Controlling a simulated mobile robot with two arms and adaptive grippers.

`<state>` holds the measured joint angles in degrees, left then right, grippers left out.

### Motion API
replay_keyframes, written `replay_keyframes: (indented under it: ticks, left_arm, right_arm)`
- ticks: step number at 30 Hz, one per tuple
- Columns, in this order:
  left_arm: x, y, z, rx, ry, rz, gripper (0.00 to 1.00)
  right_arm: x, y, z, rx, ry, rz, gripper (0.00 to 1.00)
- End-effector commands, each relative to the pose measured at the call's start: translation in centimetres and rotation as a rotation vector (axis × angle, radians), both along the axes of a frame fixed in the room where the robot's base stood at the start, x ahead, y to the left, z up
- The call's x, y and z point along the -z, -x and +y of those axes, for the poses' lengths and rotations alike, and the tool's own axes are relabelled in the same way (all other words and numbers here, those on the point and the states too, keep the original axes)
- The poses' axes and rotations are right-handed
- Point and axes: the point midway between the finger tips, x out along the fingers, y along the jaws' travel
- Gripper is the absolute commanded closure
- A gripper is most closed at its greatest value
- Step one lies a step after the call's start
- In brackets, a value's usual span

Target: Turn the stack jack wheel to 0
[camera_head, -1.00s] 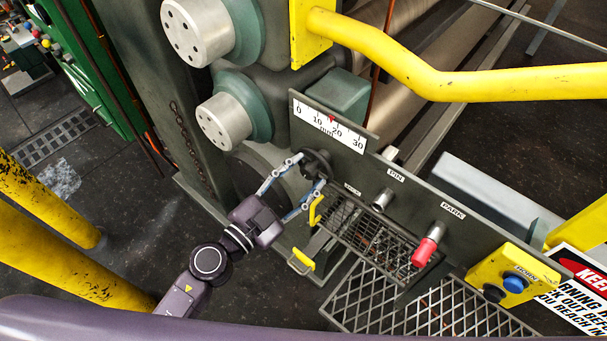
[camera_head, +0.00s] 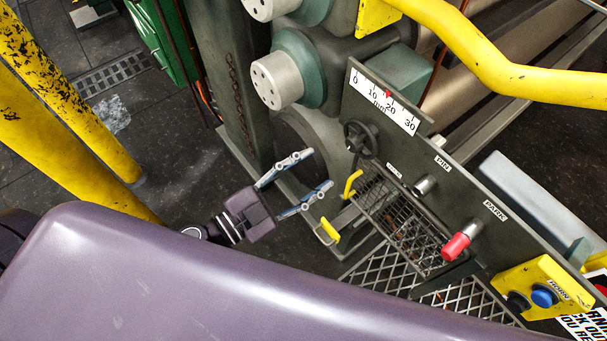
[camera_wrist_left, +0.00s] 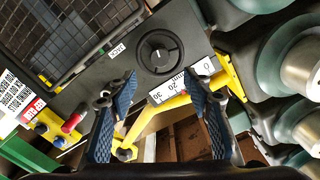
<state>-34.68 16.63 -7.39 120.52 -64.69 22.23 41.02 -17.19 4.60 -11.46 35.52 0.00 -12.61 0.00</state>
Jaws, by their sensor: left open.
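The stack jack wheel (camera_head: 361,138) is a small dark handwheel on the grey panel, below the white mm scale (camera_head: 385,104). The scale runs from 0 to 30, and its red pointer (camera_head: 388,94) stands between 10 and 20, nearer 20. My left gripper (camera_head: 320,170) is open and empty, left of the wheel and apart from it, fingers towards the panel. In the left wrist view the wheel (camera_wrist_left: 160,50) faces the camera beyond the open fingers (camera_wrist_left: 160,85), with the scale (camera_wrist_left: 180,86) beside it. My right gripper is not in view.
A yellow handle (camera_head: 352,184) and a mesh basket (camera_head: 400,215) sit below the wheel. A PIN knob (camera_head: 425,185), a red PARK knob (camera_head: 456,246) and a yellow button box (camera_head: 545,285) lie right along the panel. Metal rolls (camera_head: 277,82) stand above left.

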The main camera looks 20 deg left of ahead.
Motion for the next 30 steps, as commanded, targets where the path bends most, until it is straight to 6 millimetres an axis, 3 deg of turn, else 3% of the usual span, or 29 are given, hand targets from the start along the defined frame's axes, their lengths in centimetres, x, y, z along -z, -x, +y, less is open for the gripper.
replay_keyframes:
  ticks: [7,20,23,30]
  left_arm:
    - [0.0,1.4,1.0,-0.001,0.001,0.000,0.54]
    - [-0.3,1.2,1.3,-0.013,0.052,0.019,0.54]
    - [-1.1,0.4,2.1,-0.049,0.202,0.080,0.54]
    - [-2.6,-2.3,5.6,-0.152,0.879,0.371,0.54]
  right_arm:
    - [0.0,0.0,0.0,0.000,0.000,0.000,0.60]
    - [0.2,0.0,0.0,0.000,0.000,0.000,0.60]
    - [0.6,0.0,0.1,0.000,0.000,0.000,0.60]
    - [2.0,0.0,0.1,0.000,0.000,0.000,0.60]
